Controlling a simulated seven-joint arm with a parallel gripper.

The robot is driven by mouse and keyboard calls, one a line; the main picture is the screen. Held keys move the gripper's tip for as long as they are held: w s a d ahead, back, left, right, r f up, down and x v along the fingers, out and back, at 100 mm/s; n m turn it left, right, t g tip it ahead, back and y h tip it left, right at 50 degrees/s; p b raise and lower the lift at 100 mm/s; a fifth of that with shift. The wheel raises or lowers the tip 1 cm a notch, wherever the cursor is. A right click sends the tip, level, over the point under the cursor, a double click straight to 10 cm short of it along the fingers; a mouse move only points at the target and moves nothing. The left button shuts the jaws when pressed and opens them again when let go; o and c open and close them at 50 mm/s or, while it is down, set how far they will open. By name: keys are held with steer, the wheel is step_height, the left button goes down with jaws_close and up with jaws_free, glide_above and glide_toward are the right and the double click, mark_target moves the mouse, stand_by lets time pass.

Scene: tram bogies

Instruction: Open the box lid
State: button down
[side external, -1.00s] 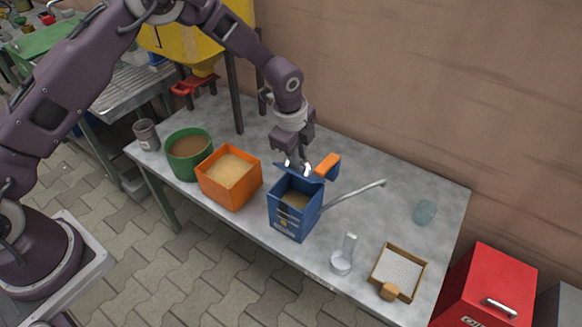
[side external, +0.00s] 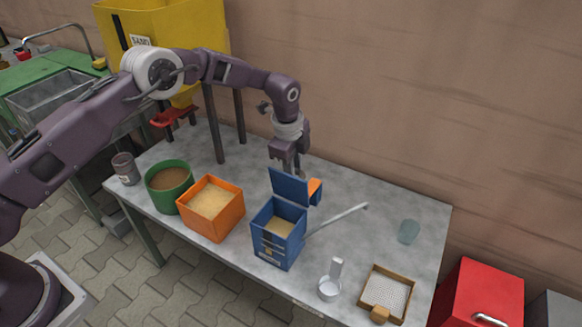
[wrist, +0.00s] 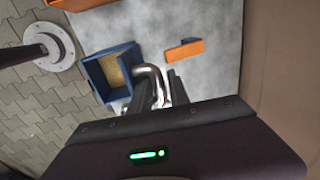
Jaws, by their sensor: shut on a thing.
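The blue box (side external: 278,238) stands on the table with sand-like grains inside. Its blue lid (side external: 289,187) is raised and stands nearly upright at the back of the opening. My gripper (side external: 292,168) is at the lid's far upper side, its fingertips partly hidden behind it. In the wrist view the open box (wrist: 110,73) lies just left of my gripper (wrist: 160,92). A bent shiny metal bar (wrist: 152,75), apparently the lid's handle, runs between the dark fingers, which are shut on it.
An orange sand box (side external: 211,208) and a green tub (side external: 169,185) stand left of the blue box. An orange block (side external: 315,190) is close behind the lid.

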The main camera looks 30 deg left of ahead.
steer(key=shift+w+a+r, duration=0.15)
steer(key=shift+w+r, duration=0.05)
steer(key=shift+w, duration=0.3)
steer(key=shift+w+a+r, duration=0.15)
steer(key=shift+w+r, duration=0.05)
steer(key=shift+w, duration=0.25)
steer(key=c, duration=1.4)
jaws_free()
steer(key=shift+o, duration=0.2)
steer(key=r, duration=0.2)
steer(key=s+r, duration=0.1)
steer(key=r, duration=0.3)
steer(key=shift+s+d+r, duration=0.15)
steer(key=shift+s+r, duration=0.15)
steer(key=shift+r, duration=0.05)
steer(key=shift+s+f, duration=0.1)
